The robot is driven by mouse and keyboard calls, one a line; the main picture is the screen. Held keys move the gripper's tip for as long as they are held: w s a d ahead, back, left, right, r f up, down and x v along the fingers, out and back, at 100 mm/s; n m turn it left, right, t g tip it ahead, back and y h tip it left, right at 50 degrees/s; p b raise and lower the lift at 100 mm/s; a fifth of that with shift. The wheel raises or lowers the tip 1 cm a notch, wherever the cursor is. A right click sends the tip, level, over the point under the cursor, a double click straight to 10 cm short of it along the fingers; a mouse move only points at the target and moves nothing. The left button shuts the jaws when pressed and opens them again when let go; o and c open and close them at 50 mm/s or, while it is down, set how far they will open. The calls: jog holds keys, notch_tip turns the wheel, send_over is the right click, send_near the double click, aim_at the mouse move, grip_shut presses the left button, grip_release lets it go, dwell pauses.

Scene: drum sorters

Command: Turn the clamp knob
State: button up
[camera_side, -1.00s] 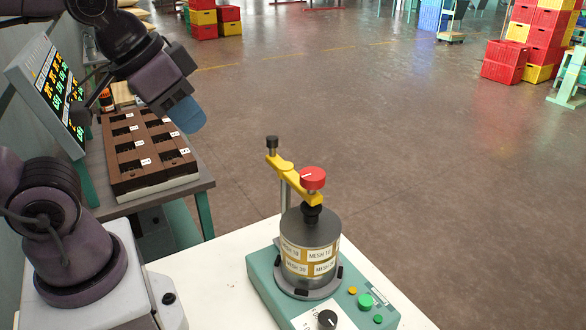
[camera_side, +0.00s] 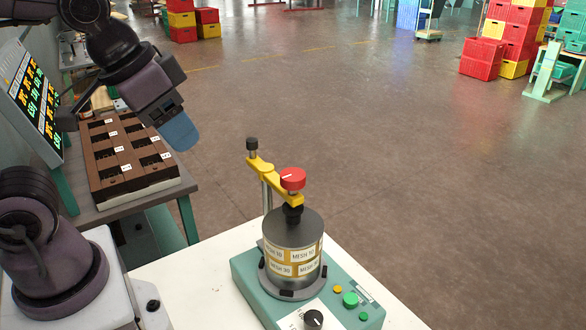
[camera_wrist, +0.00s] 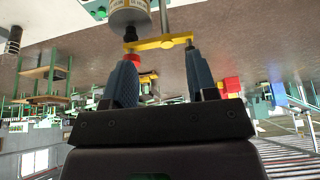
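The red clamp knob (camera_side: 293,178) has a white mark line on top and sits on the yellow clamp arm (camera_side: 262,168) above the grey drum (camera_side: 292,238). The drum has mesh labels and stands on the green sorter base (camera_side: 246,276). My gripper (camera_side: 180,134) is up and to the left of the knob, apart from it, with blue fingers. In the wrist view my gripper (camera_wrist: 160,57) has its two fingers apart with nothing between them; the yellow arm (camera_wrist: 160,43) lies beyond. The red knob (camera_wrist: 134,57) is partly hidden behind the left finger there.
A black dial (camera_side: 313,319) and green button (camera_side: 350,299) are on the base. A black-topped post (camera_side: 252,146) stands at the clamp arm's far end. A brown compartment tray (camera_side: 150,188) and a display (camera_side: 32,100) are at left. Space between gripper and knob looks clear.

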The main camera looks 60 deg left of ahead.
aim_at(293, 174)
jog(key=shift+o, duration=0.7)
jog(key=w+d+r+n+g, duration=0.1)
jog(key=w+d+g, duration=0.1)
jog(key=w, duration=0.4)
jog(key=w+d+r+n+g, duration=0.1)
jog(key=w+d, duration=0.3)
jog(key=w, duration=0.2)
jog(key=shift+w+d+r+n+g, duration=0.15)
jog(key=shift+d+r+n+g, duration=0.15)
jog(key=shift+d+n+g, duration=0.1)
jog(key=f+n, duration=0.1)
jog(key=f, duration=0.2)
jog(key=f+n, duration=0.1)
jog(key=f, duration=0.2)
jog(key=w+d+f+n+g, duration=0.1)
jog(key=f+n, duration=0.1)
jog(key=f, duration=0.2)
jog(key=shift+d, duration=0.1)
jog(key=c, duration=0.9)
